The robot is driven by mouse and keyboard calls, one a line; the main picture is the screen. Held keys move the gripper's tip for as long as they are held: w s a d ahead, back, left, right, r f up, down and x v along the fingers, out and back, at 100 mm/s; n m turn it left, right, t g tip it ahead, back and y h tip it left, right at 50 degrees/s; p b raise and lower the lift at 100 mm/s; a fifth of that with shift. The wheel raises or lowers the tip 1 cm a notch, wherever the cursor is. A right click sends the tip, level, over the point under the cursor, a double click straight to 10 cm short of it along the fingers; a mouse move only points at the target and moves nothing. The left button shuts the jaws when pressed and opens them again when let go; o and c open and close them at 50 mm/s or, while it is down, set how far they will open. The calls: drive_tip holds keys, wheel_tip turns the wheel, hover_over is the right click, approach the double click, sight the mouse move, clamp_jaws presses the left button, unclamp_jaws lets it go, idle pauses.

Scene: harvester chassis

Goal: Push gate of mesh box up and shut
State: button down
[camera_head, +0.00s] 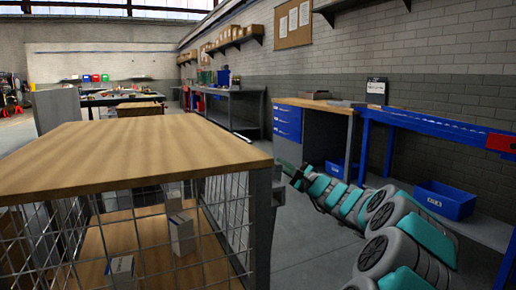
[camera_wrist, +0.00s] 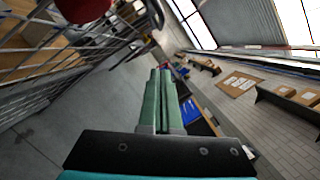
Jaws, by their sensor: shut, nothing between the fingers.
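The mesh box (camera_head: 262,235) has a wooden top, dark corner posts and wire mesh sides. It fills the lower left of the head view. Small pale cartons (camera_head: 182,235) stand on its wooden floor. Wire mesh (camera_wrist: 45,65) also shows at the left of the wrist view. I cannot tell which mesh panel is the gate or how far it is tilted. My gripper (camera_head: 299,178) is low, just right of the box's right corner post. In the wrist view its green fingers (camera_wrist: 159,95) are together and empty, apart from the mesh.
A blue bin (camera_head: 444,200) sits on a low shelf under the blue bench (camera_head: 440,125) at right. A drawer cabinet (camera_head: 288,125) stands behind my arm. Open grey floor (camera_head: 300,255) lies between box and arm. A blurred red object (camera_wrist: 84,8) tops the wrist view.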

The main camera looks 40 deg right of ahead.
drive_tip(key=w+a+r, duration=0.1)
drive_tip(key=w+r, duration=0.1)
drive_tip(key=w, duration=0.3)
drive_tip(key=w+a+r+p, duration=0.1)
drive_tip(key=w+r, duration=0.1)
drive_tip(key=w, duration=0.2)
drive_tip(key=shift+w+a, duration=0.25)
drive_tip(key=shift+w, duration=0.15)
drive_tip(key=shift+w+a+r+b, duration=0.25)
drive_tip(key=shift+a+r+b, duration=0.4)
drive_tip(key=shift+a, duration=0.35)
drive_tip(key=shift+w+a+f+n+b, duration=0.1)
drive_tip(key=shift+w+a+n+b, duration=0.15)
drive_tip(key=shift+a+b, duration=0.6)
drive_tip(key=shift+w+a+f+n+b, duration=0.15)
drive_tip(key=shift+a+n+b, duration=0.1)
drive_tip(key=shift+a+b, duration=0.55)
